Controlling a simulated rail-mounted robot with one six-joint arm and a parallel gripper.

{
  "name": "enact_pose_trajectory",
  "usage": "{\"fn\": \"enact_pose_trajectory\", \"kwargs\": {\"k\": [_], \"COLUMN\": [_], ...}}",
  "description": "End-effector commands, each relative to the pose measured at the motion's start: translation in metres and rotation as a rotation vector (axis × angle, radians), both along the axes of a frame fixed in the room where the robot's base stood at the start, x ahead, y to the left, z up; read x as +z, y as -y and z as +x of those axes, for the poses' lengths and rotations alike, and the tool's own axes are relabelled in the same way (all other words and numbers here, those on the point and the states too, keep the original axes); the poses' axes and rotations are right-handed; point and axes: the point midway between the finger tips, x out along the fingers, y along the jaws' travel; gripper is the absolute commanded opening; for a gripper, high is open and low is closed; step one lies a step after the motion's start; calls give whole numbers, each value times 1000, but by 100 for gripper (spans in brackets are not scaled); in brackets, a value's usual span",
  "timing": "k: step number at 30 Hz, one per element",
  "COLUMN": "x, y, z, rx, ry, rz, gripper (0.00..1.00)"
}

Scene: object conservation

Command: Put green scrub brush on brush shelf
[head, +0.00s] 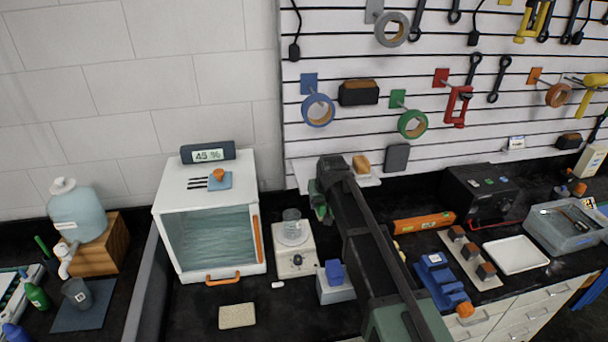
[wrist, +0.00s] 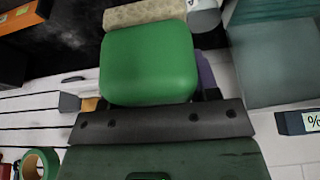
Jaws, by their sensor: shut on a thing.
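The green scrub brush shows as a rounded green block (wrist: 150,62) in the wrist view and as a small green patch (head: 320,212) in the head view. My gripper (head: 322,196) is shut on it, in front of the wall panel; my arm hides much of it. The brush shelf appears to be the pale ledge (head: 303,174) low on the wall panel, partly behind my arm. A tan block (head: 361,163) sits on this ledge to the right of my gripper. I cannot tell whether the brush touches the ledge.
A glass-fronted cabinet (head: 213,240) stands left of my gripper. A small white device with a beaker (head: 293,243) and a blue block on a grey base (head: 335,285) stand below. A dark grey block (head: 397,157) is right of the ledge. Tape rolls hang above.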

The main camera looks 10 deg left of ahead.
Motion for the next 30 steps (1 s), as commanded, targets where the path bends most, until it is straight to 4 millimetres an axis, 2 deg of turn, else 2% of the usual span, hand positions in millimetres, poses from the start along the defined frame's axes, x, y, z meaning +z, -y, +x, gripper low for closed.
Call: {"fn": "enact_pose_trajectory", "kwargs": {"k": [5,8,15,18,25,30], "x": [0,0,0,0,0,0], "y": [-2,-8,-34,-42,-46,-57], "z": [6,24,102,127,139,171], "rx": [6,6,6,6,6,6], "ry": [1,1,1,1,1,1], "rz": [-3,-3,-3,-3,-3,-3], "gripper": [36,36,36,36,36,36]}}
